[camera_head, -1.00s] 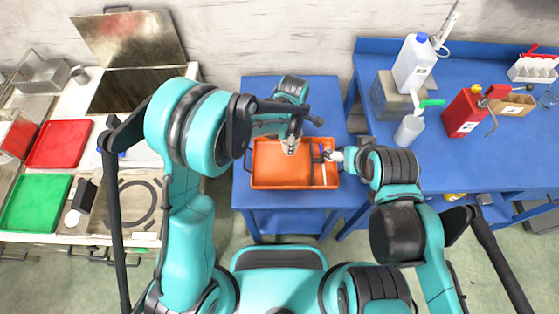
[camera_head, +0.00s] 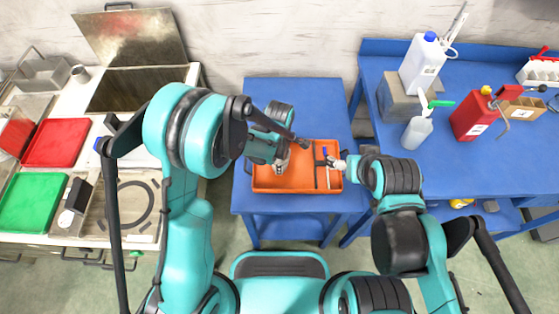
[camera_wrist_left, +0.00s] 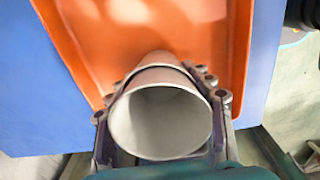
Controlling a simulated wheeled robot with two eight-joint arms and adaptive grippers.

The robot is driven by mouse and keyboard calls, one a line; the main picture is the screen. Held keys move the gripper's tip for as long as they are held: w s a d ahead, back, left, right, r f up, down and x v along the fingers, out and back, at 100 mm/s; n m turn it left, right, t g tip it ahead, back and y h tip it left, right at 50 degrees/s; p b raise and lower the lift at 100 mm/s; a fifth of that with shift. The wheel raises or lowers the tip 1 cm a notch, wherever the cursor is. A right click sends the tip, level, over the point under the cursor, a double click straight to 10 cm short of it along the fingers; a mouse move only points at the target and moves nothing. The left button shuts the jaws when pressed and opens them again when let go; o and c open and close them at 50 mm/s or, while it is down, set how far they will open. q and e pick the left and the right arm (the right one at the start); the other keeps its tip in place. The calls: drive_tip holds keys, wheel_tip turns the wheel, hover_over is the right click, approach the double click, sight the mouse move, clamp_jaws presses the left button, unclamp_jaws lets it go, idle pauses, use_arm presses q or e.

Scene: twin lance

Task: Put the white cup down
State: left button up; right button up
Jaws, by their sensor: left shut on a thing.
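The white cup (camera_wrist_left: 160,122) fills the middle of the left wrist view, its open mouth facing the camera. My left gripper (camera_wrist_left: 163,84) is shut on it, with a finger on each side. The orange tray (camera_wrist_left: 80,35) lies beyond the cup; I cannot tell whether the cup touches it. In the head view my left gripper (camera_head: 281,166) is over the left part of the orange tray (camera_head: 300,188), and the arm mostly hides the cup. My right gripper (camera_head: 335,164) is at the tray's right side, beside the dividers; its fingers are too small to read.
The tray sits on a blue table (camera_head: 320,95). Dark dividers and a blue-tipped item (camera_head: 325,153) lie in its right part. A second blue table at right holds a white jug (camera_head: 421,62), a squeeze bottle (camera_head: 417,132) and a red can (camera_head: 470,115). Red and green trays stand at left.

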use_arm(q)
drive_tip(key=o, duration=1)
drive_tip(key=shift+f, duration=0.1)
drive_tip(key=shift+r+p, duration=0.35)
drive_tip(key=shift+r, duration=0.2)
wheel_tip(320, 180, up, 11)
drive_tip(key=p, duration=0.4)
drive_tip(key=shift+s+a+r+m+t, duration=1.2)
drive_tip(key=shift+s+a+r+m, duration=1)
drive_tip(key=shift+a+m, duration=0.75)
drive_tip(key=shift+s+a+r+m+t, duration=1.2)
drive_tip(key=shift+s+a+r+m, duration=0.65)
drive_tip(key=shift+a+r+m, duration=0.95)
drive_tip(key=shift+s+a+r+m+t, duration=1.2)
drive_tip(key=shift+s+a+r+m, duration=0.9)
drive_tip(key=shift+a+m, duration=1.05)
